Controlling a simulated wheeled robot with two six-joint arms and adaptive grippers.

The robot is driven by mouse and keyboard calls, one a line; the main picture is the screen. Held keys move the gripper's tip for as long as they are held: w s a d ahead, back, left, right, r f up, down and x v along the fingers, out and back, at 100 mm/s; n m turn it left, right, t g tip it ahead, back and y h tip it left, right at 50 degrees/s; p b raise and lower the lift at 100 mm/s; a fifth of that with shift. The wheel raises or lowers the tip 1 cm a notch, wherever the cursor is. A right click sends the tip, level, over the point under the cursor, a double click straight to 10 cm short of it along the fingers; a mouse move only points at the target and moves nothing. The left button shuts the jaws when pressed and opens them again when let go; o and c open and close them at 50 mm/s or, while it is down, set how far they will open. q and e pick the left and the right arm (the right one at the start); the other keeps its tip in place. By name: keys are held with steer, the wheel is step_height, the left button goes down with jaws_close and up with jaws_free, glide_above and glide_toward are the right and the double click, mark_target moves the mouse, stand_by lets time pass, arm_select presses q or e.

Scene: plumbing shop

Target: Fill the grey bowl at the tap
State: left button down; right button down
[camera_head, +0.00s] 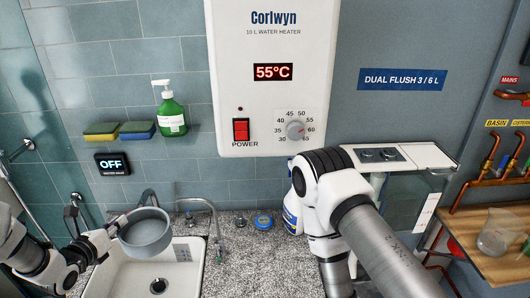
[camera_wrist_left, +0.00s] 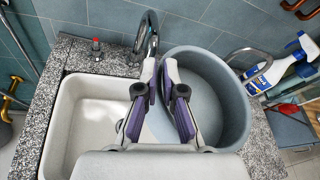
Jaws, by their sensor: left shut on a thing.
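The grey bowl (camera_head: 147,238) is held roughly upright over the left part of the white sink (camera_head: 188,278). My left gripper (camera_head: 117,229) is shut on the bowl's left wall. In the left wrist view the purple-padded fingers (camera_wrist_left: 166,82) grip the wall of the bowl (camera_wrist_left: 218,100), whose visible inside is plain grey. A chrome tap (camera_head: 148,197) stands behind the bowl, partly hidden by it; it also shows in the left wrist view (camera_wrist_left: 150,32). A second curved tap (camera_head: 207,205) is to the right. No running water shows. My right gripper is out of view.
A granite counter (camera_head: 250,262) surrounds the sink. A lit sign (camera_head: 112,164) reads OFF. The water heater (camera_head: 272,70) reads 55°C. My right arm crosses the counter's right side.

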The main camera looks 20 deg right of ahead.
mark_target(134, 241)
arm_select(q)
steer(key=shift+r, duration=0.55)
steer(key=shift+d+f+b, duration=0.1)
steer(key=shift+f+b, duration=0.25)
steer(key=shift+h, duration=0.3)
steer(key=d+f+b, duration=0.1)
steer(key=s+f, duration=0.1)
steer(key=s+d+f+b, duration=0.1)
steer(key=f, duration=0.1)
steer(key=shift+d+b, duration=0.3)
steer(key=s+a+f+n+t+y+b, duration=0.1)
steer(key=s+a+f+n+y+b, duration=0.25)
steer(key=s+f, duration=0.6)
steer(key=s+a+r+n+y+b, duration=0.1)
steer(key=s+a+r+n+y, duration=0.1)
steer(key=s+a+r+y, duration=0.1)
steer(key=shift+s+a+r+t+y, duration=0.2)
steer(key=shift+s+r+t+y, duration=0.25)
steer(key=shift+s+y, duration=0.15)
